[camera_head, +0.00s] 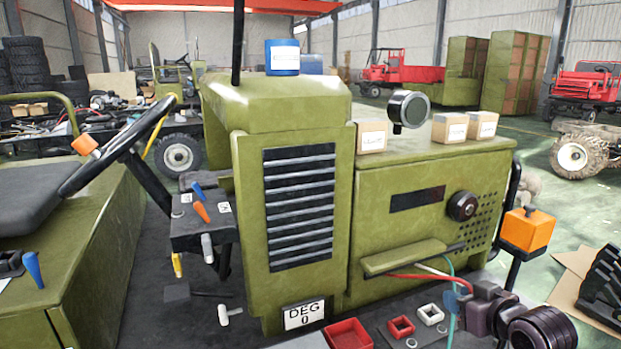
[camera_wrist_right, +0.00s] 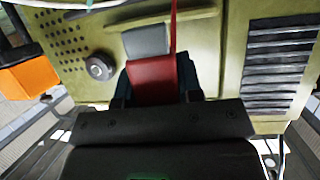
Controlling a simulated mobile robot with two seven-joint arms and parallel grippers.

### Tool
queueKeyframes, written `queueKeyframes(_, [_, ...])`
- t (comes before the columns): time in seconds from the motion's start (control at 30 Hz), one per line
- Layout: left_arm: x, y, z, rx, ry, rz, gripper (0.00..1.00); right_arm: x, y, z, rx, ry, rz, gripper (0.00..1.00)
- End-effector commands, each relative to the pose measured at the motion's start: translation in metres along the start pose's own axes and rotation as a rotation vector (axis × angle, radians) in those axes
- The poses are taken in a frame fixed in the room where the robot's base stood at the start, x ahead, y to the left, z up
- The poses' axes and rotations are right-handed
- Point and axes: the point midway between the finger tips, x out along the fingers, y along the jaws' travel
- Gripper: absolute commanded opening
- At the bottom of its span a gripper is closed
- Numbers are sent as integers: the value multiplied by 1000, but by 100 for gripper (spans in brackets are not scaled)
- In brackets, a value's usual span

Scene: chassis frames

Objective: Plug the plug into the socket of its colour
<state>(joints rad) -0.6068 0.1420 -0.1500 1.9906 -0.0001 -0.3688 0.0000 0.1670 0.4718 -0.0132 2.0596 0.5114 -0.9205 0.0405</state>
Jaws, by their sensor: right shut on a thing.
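My right gripper (camera_head: 464,296) is over the right part of the socket area in the head view. It is shut on a red plug (camera_wrist_right: 154,83), which sits between its dark blue fingers in the right wrist view. A red cable (camera_head: 415,277) runs from the panel to this gripper, which hides the plug in the head view. A red square socket (camera_head: 401,327) and a white square socket (camera_head: 430,314) are on a dark plate at lower left of the gripper. A grey piece (camera_wrist_right: 147,40) shows beyond the plug; I cannot tell what it is. My left gripper is out of view.
White and green cables (camera_head: 450,266) hang from the olive panel beside the red one. A larger red tray (camera_head: 348,335) lies left of the sockets. The olive machine body (camera_head: 405,240) rises behind. An orange box (camera_head: 527,230) on a post stands at right.

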Motion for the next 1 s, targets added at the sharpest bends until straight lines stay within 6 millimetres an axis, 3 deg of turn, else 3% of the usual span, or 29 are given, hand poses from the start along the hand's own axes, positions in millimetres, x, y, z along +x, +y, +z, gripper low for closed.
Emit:
queueKeyframes(0.1, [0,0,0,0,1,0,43,-6,-20,7,20,3,29,10])
queueKeyframes(0.5, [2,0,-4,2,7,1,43,-34,-70,27,76,1,163,10])
queueKeyframes(0.8, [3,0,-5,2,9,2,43,-49,-100,48,103,-2,235,10])
queueKeyframes(1.0, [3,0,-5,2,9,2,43,-51,-107,62,104,-1,255,10])
